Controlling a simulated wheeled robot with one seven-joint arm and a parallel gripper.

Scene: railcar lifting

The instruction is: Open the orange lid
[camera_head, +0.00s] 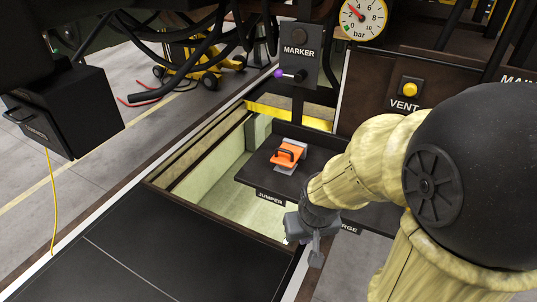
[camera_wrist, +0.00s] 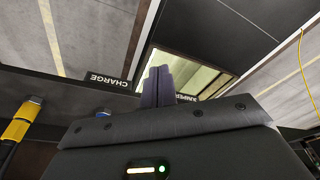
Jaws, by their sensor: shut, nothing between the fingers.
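An orange piece with a dark handle (camera_head: 287,154) sits on a light grey plate on a black shelf (camera_head: 256,178) labelled JUMPER in the head view. It is the only orange thing I see, and I cannot tell whether it is the lid. My gripper (camera_head: 315,258) points down at the near side of the shelf, to the right of and below the orange piece in the picture, apart from it. In the wrist view my gripper's fingers (camera_wrist: 157,84) are together and empty. The orange piece does not show in the wrist view.
A pit (camera_head: 215,190) with pale walls opens left of the shelf. Dark floor plates (camera_head: 140,250) lie in front. A MARKER panel (camera_head: 298,55), a VENT button (camera_head: 410,89) and a pressure gauge (camera_head: 362,18) are behind. A black box (camera_head: 65,110) hangs left.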

